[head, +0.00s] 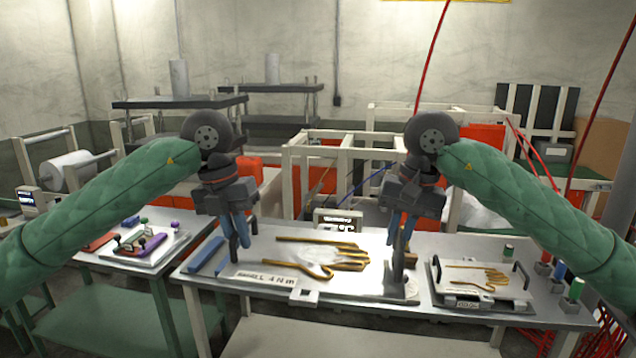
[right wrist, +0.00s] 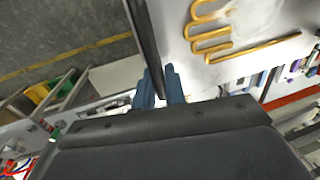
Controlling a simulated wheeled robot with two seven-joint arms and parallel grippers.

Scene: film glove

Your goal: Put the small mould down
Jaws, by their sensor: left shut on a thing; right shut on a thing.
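The small mould (head: 330,282) is a pale flat plate with a gold hand-shaped outline, over the middle table. Its label reads SMALL at the front left. My left gripper (head: 240,242) points down at its left end, shut on it; the grip itself is hard to make out. My right gripper (head: 402,238) is shut on the dark upright handle at its right end. In the right wrist view that dark bar sits between my blue fingers (right wrist: 160,92), beside the plate (right wrist: 235,30) with its gold outline. I cannot tell whether the plate touches the table.
A second hand mould (head: 505,290) with dark handles lies on the right of the table. Coloured spools (head: 576,290) stand at the right edge. Blue bars (head: 205,256) lie at the left. A display box (head: 338,221) stands behind. A side table (head: 125,262) holds another handled plate.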

